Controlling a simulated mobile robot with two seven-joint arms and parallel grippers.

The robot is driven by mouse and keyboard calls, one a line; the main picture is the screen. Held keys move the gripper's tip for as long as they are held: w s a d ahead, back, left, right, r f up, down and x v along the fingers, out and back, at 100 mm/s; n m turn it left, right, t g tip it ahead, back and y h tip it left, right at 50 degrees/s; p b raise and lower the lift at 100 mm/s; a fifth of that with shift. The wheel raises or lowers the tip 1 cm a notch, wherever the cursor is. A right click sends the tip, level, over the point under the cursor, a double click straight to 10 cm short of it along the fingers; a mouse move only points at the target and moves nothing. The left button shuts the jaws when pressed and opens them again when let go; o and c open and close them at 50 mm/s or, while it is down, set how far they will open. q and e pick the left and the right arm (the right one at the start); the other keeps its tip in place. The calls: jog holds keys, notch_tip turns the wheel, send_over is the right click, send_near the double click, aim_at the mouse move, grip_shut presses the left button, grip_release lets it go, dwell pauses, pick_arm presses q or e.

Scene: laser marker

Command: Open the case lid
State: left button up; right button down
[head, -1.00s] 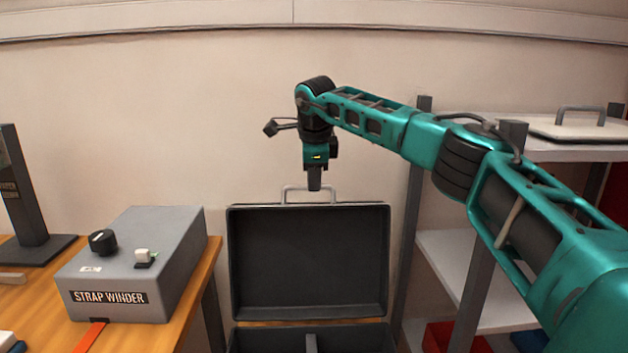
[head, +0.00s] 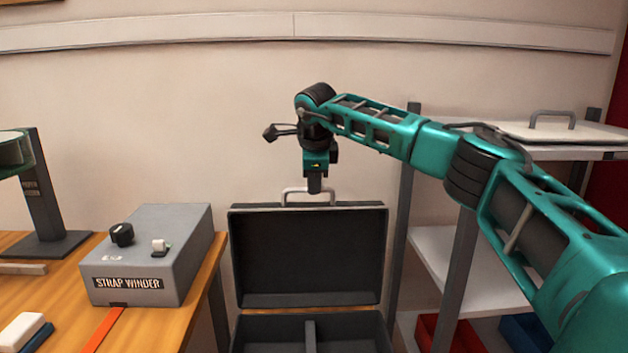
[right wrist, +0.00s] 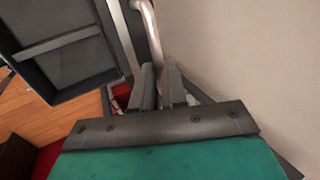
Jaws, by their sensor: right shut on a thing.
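The dark case stands open between the bench and the shelf. Its lid (head: 308,255) is raised about upright, with the dark inside facing me. The case base (head: 270,330) with a divider shows below it, cut off by the frame's bottom. The light grey handle (head: 290,197) sticks up from the lid's top edge. My right gripper (head: 315,190) points down and is shut on this handle. In the right wrist view, the fingers (right wrist: 162,85) close by the pale handle bar (right wrist: 148,30); the exact contact is partly hidden. My left gripper is not in view.
A grey strap winder box (head: 150,255) stands on the wooden bench (head: 50,295) at left. A shelf unit (head: 450,265) stands close right of the case, with a handled pale lid (head: 560,131) on top and red and blue bins low down. A wall is behind.

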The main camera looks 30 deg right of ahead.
jog(key=c, duration=1.2)
grip_release()
jog(key=shift+f, duration=0.25)
jog(key=shift+o, duration=0.2)
jog(key=shift+r, duration=0.2)
jog(key=v, duration=1.2)
jog(key=shift+s+r, duration=0.2)
jog(key=shift+r, duration=0.05)
jog(key=shift+a, duration=0.15)
